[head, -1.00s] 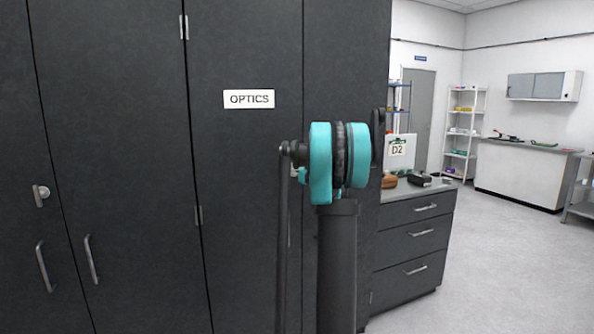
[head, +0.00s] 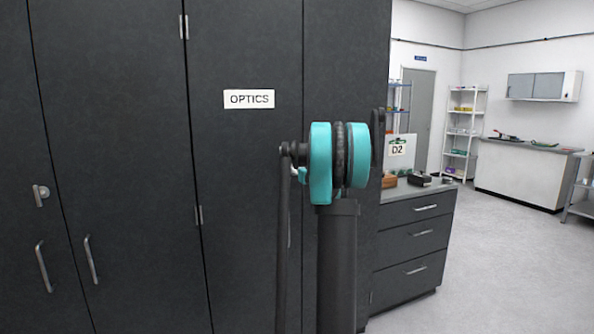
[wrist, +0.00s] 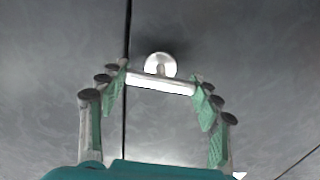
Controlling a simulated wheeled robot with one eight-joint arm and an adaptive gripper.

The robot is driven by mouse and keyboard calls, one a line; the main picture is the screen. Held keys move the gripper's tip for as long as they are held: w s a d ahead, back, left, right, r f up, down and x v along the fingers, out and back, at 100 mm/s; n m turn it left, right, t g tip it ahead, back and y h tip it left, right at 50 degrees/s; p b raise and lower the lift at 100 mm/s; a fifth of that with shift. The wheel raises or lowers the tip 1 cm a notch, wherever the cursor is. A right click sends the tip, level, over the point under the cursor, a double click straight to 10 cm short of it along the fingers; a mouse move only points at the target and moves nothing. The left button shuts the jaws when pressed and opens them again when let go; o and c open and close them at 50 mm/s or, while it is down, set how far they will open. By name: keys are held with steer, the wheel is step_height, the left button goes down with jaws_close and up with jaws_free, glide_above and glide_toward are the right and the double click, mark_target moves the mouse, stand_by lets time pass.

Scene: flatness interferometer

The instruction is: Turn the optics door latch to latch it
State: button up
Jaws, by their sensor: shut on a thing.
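The optics door (head: 240,150) is a dark panel with a white OPTICS label, and it looks closed. In the wrist view, the silver latch (wrist: 160,84) has a round base on the dark door front and a bar lying nearly level across the picture, its right end slightly lower. My gripper (wrist: 160,76) is shut on the latch, with its green-padded fingers at the two ends of the bar. In the head view my own arm hides the gripper and nearly all of the latch.
Another silver latch (head: 41,195) and two pull handles are on the doors at the left. A drawer unit (head: 412,245) with a grey top stands right of the cabinet. The floor (head: 490,275) at the right is clear.

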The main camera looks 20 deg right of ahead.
steer(key=m, duration=0.4)
steer(key=shift+d, duration=0.1)
steer(key=m, duration=0.9)
steer(key=shift+d+f, duration=0.1)
steer(key=shift+m, duration=1.9)
steer(key=o, duration=1.2)
steer(key=shift+c, duration=0.2)
steer(key=s, duration=1.2)
steer(key=shift+d, duration=0.2)
